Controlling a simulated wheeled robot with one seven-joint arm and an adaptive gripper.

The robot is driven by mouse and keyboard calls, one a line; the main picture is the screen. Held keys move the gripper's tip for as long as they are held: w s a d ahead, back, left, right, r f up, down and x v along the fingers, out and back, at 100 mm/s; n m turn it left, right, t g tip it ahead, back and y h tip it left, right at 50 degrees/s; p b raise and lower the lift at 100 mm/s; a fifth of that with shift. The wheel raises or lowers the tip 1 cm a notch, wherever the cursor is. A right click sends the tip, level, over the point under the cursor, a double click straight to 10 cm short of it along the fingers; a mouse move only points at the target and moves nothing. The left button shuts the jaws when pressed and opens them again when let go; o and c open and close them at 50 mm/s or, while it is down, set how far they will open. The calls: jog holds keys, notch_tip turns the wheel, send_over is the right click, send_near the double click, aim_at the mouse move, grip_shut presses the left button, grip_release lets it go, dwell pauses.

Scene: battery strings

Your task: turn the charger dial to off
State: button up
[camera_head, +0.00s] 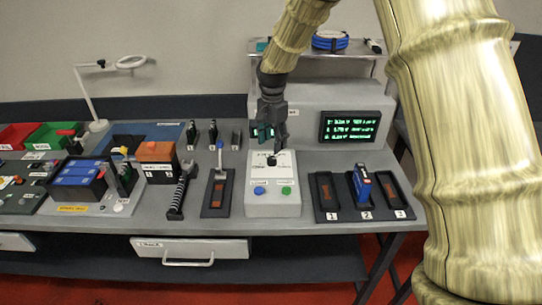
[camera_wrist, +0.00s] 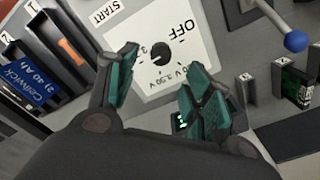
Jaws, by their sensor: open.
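A bay tray (camera_head: 325,213) with a blue battery (camera_head: 362,186) stands to the right of the charger. A lever unit (camera_head: 217,190) with a blue knob stands to the left. A box with a green-text screen (camera_head: 350,126) rises behind.

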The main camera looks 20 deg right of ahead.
aim_at(272, 158)
jog(key=shift+f+p, duration=0.85)
jog(key=shift+f, duration=2.75)
jog(key=c, duration=1.1)
